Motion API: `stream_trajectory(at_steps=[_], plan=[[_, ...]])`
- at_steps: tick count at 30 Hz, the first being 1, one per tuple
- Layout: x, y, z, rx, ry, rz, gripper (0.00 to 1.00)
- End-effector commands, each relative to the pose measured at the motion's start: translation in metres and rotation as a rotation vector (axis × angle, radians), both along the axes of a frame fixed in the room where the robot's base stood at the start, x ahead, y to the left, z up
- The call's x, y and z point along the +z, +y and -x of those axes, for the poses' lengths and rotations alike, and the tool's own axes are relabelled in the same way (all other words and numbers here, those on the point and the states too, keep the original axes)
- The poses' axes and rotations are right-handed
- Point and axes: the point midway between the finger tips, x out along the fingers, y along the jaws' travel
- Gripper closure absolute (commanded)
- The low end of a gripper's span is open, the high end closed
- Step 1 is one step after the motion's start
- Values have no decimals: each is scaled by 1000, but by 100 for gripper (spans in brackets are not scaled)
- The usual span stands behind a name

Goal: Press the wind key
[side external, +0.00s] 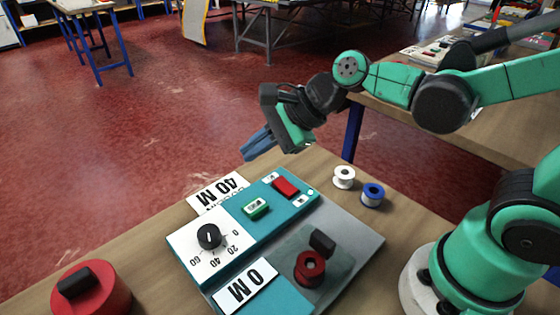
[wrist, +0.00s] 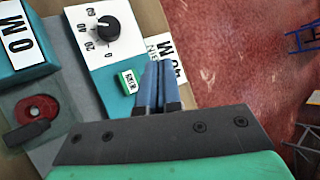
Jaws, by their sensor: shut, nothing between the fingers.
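A teal and white control box (side external: 232,238) stands on the table. On its top is a small green piece with a pale lettered face (side external: 256,208), whose lettering I cannot read for sure. A red key (side external: 286,187) sits beside it, near the far end. My gripper (side external: 257,146) is shut and empty, in the air above and beyond the box's far edge, apart from both. In the wrist view my blue fingers (wrist: 155,75) lie together, just right of the green piece (wrist: 128,81). The red key is not visible there.
A black dial (side external: 209,236) is on the box's white part. Labels (side external: 217,190) marked 40 M and 0 M flank the box. White (side external: 344,177) and blue (side external: 372,194) reels stand right; a red knobbed drum (side external: 91,289) stands left.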

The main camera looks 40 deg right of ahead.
Motion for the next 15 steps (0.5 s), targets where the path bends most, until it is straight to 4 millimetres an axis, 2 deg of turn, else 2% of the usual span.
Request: stream_trajectory(at_steps=[5,15], plan=[[-11,0,-1,0,0,1,100],[-52,0,-1,1,-1,2,100]])
